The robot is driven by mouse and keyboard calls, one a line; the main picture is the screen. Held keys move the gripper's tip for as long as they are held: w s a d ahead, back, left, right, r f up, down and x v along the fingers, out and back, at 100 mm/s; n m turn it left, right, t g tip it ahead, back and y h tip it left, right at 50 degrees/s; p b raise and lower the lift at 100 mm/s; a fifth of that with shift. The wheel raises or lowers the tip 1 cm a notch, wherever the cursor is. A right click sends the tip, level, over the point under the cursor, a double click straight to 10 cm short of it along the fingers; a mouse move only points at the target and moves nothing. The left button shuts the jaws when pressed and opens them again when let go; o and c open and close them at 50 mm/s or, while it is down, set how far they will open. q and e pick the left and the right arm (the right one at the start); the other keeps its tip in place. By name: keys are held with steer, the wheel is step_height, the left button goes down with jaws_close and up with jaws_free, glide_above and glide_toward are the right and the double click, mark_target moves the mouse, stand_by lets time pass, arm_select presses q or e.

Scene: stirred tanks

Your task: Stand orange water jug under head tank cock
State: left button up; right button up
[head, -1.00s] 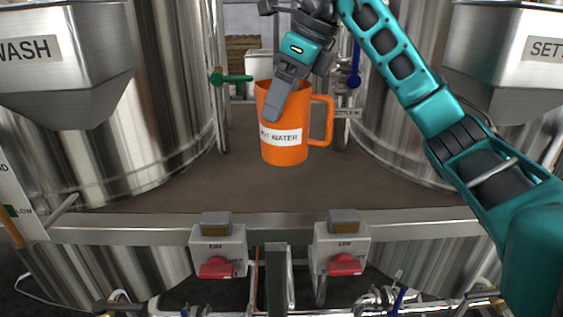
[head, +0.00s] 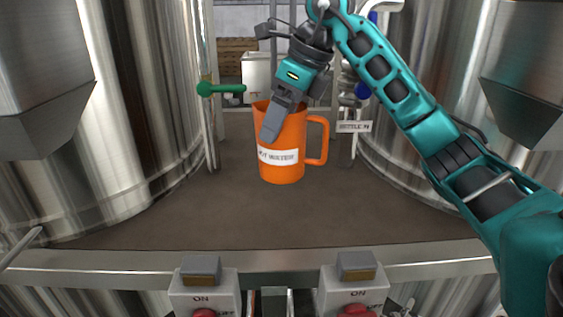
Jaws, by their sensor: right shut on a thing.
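The orange water jug (head: 283,168) is upright in the middle of the head view, with a white "HOT WATER" label and its handle to the right. My right gripper (head: 272,128) reaches down from above and is shut on the jug's wall at the rim. One finger shows outside the jug; the other is hidden inside. I cannot tell whether the jug's base touches the brown deck (head: 320,215). A cock with a green handle (head: 222,89) is behind the jug on the left. A blue handle (head: 362,90) is partly hidden behind my right arm. My left gripper is not in view.
Large steel tanks stand on the left (head: 100,130) and right (head: 430,120). Steel hoppers (head: 40,90) jut out at both sides. A white box (head: 257,78) is behind the jug. Two switch boxes (head: 203,285) sit at the front edge. The deck before the jug is clear.

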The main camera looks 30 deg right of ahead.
mark_target(298, 114)
steer(key=shift+f+b, duration=0.3)
steer(key=shift+f, duration=2.6)
steer(key=shift+f, duration=0.1)
steer(key=o, duration=1.2)
steer(key=shift+c, duration=0.2)
steer(key=shift+r, duration=0.2)
steer(key=v, duration=0.7)
steer(key=shift+s+d+r+p, duration=0.1)
steer(key=shift+p, duration=0.2)
steer(key=shift+s, duration=0.1)
